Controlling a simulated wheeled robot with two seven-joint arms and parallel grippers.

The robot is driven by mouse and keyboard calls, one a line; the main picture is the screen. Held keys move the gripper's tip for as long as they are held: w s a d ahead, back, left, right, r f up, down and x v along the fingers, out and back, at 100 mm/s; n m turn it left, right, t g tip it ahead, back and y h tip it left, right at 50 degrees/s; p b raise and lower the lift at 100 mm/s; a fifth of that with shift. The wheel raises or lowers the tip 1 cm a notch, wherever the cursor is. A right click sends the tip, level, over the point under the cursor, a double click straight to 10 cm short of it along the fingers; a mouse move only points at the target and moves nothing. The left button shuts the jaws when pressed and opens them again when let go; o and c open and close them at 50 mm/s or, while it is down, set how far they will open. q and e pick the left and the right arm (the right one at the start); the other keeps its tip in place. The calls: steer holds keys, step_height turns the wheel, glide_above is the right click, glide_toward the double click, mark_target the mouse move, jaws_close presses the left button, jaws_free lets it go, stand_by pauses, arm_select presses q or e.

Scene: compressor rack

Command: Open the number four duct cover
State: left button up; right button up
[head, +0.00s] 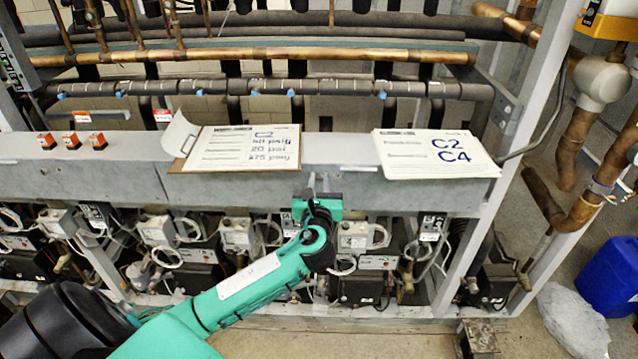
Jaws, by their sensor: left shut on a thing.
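A long grey metal duct (340,150) runs across the rack, with its front face toward me. I see no number that marks one cover as four, and the seams between covers are hard to make out. My left gripper (318,184) is at the lower part of the duct's front, right of the middle. Its fingers are shut on a small part there, which looks like part of the duct cover; the gripper hides most of it. The cover looks closed, flush with the duct. My right gripper is not in view.
A clipboard with a handwritten sheet (243,148) and a C2 C4 card (436,153) lie on the duct. Red switches (70,140) sit at its left. Compressors and cables crowd below. Copper pipes (575,140) and a blue canister (610,277) are at the right.

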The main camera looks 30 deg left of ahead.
arm_select(q)
steer(key=shift+s+d+f+b, duration=0.1)
steer(key=shift+s+f+b, duration=0.05)
steer(key=shift+f+b, duration=0.25)
steer(key=shift+s+d+f+b, duration=0.3)
steer(key=shift+s+b, duration=0.1)
steer(key=shift+b, duration=0.15)
steer(key=shift+s+d+f+t+b, duration=0.2)
steer(key=shift+s+d+t+b, duration=0.2)
steer(key=shift+s+t+b, duration=0.4)
steer(key=shift+r+y, duration=0.1)
steer(key=shift+y, duration=0.3)
